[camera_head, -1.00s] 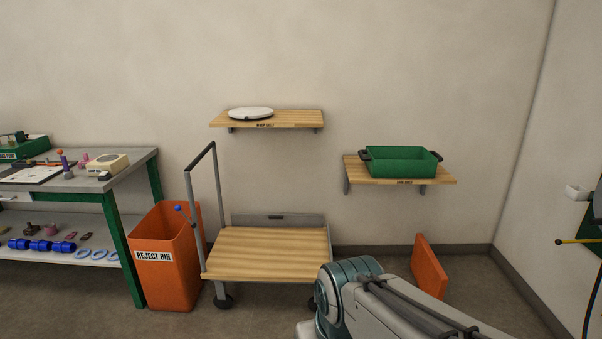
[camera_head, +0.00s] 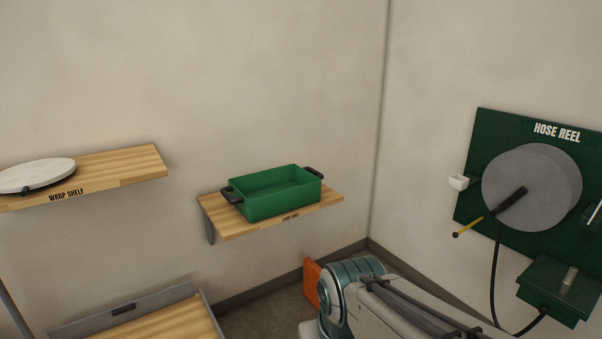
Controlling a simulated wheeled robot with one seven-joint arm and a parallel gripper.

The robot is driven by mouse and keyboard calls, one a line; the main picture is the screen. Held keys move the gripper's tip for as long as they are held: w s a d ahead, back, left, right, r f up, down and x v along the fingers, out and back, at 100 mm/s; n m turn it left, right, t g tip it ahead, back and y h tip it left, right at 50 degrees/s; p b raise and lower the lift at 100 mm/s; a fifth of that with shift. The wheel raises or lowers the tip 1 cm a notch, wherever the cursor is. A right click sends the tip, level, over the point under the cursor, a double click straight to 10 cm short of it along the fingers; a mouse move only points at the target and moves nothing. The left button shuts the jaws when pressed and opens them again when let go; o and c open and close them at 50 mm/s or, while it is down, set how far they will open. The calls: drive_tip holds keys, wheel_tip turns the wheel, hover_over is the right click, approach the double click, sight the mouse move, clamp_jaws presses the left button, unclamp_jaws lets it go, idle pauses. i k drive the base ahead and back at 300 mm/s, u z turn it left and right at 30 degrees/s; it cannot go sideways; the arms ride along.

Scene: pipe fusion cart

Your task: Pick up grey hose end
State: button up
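The green hose reel board (camera_head: 470,200) hangs on the right wall. It carries a round grey reel (camera_head: 540,170) with a black bar and a yellow rod across its lower left. A black hose (camera_head: 494,275) hangs below the reel and curves to a green box (camera_head: 545,293) with a small pale cylinder (camera_head: 569,279) on top. I cannot tell which part is the grey hose end. Part of my arm shows at the bottom centre, but my gripper is out of view.
A green bin (camera_head: 275,192) stands on the wooden load shelf (camera_head: 225,224). The wrap shelf (camera_head: 140,165) with a white disc is at left. A cart (camera_head: 165,325) and an orange panel (camera_head: 311,283) are below.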

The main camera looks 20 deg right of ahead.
sight(563, 288)
drive_tip(key=z, duration=0.85)
drive_tip(key=i, duration=0.75)
drive_tip(key=z, duration=1.7)
drive_tip(key=i, duration=1.45)
drive_tip(key=z, duration=0.4)
